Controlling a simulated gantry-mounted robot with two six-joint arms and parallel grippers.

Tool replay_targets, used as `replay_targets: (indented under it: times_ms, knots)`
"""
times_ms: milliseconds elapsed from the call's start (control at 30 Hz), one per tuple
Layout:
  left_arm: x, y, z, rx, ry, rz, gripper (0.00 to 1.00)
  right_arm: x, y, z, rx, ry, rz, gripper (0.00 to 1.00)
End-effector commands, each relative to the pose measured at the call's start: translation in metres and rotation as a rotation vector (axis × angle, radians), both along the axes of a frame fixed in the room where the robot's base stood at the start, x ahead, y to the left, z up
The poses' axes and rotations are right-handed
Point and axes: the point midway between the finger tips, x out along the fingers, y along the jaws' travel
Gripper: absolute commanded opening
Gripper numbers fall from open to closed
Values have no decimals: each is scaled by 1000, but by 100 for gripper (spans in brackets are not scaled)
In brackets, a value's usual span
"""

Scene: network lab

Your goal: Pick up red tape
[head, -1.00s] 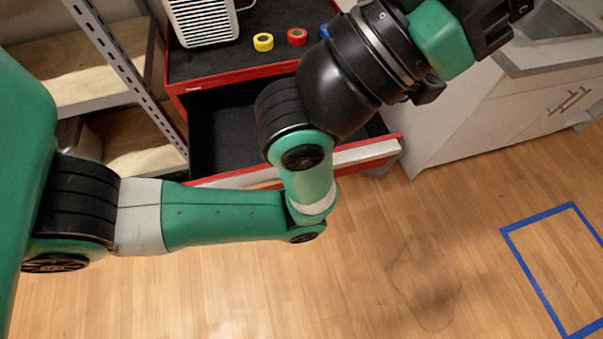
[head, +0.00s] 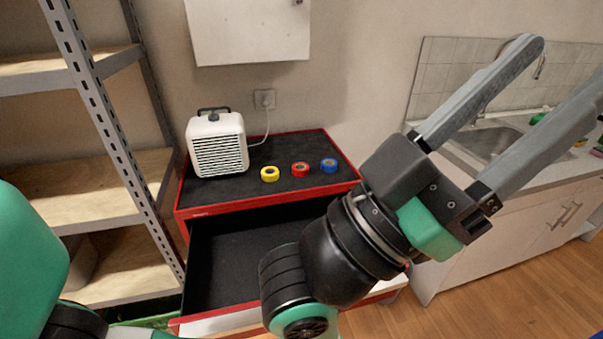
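The red tape (head: 300,169) is a small roll lying flat on the black top of the red tool cabinet (head: 203,211). It sits between a yellow tape roll (head: 270,174) on its left and a blue tape roll (head: 329,165) on its right. My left gripper (head: 566,72) is open and empty. Its two long grey fingers point up and right, away from the tape, over the sink counter side. It is well apart from the tape. My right gripper is not in view.
A white heater (head: 217,146) stands on the cabinet's left part, its cord running to a wall outlet (head: 264,99). The cabinet's upper drawer (head: 235,255) is pulled out and looks empty. Metal shelving (head: 105,120) stands left; a sink counter (head: 520,200) stands right.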

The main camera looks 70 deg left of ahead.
Motion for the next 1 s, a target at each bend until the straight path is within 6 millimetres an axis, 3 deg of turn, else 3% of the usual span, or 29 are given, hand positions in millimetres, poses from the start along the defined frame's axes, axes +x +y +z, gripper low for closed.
replay_targets:
  times_ms: [300, 567, 1000]
  knots:
    - [0, 0, 0, 0, 0, 0, 55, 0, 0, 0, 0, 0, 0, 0]
    - [0, 0, 0, 0, 0, 0, 100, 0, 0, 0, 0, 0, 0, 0]
    - [-3, 8, 5, -101, -30, -62, 100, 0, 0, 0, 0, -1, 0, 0]
